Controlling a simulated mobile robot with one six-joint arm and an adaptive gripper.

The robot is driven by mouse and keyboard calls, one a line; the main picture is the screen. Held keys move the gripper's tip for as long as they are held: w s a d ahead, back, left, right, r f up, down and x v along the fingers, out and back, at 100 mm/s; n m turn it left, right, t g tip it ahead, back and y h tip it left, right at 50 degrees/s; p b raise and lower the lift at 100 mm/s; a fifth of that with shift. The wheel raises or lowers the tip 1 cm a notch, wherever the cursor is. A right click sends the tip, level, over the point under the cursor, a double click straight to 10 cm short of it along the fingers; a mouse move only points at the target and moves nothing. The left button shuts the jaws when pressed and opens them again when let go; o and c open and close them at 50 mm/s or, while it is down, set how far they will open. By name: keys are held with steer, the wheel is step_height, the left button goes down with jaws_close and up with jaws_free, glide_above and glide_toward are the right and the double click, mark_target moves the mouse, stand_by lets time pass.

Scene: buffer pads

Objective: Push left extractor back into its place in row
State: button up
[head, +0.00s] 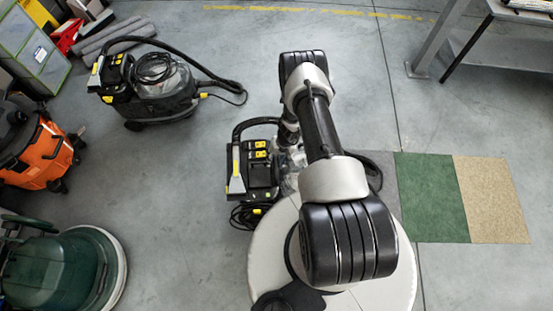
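Two black extractors with yellow latches and hoses stand on the grey floor. The extractor on the left in the picture (163,104) stands apart at the upper left, its clear dome and curved black hose in full view. The other extractor (261,176) stands at the centre, close in front of my round base. My arm covers its right side. My arm reaches forward over the floor and folds down beside this centre extractor. My gripper is hidden behind the arm, so I cannot tell whether it touches the machine.
An orange vacuum (44,157) and a green floor machine (62,270) stand along the left. Green and tan pads (433,197) lie on the right. A metal table (505,42) is at the upper right. Open floor lies between the extractors and at the top centre.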

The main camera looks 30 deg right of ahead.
jaws_close()
stand_by(0.3)
stand_by(0.3)
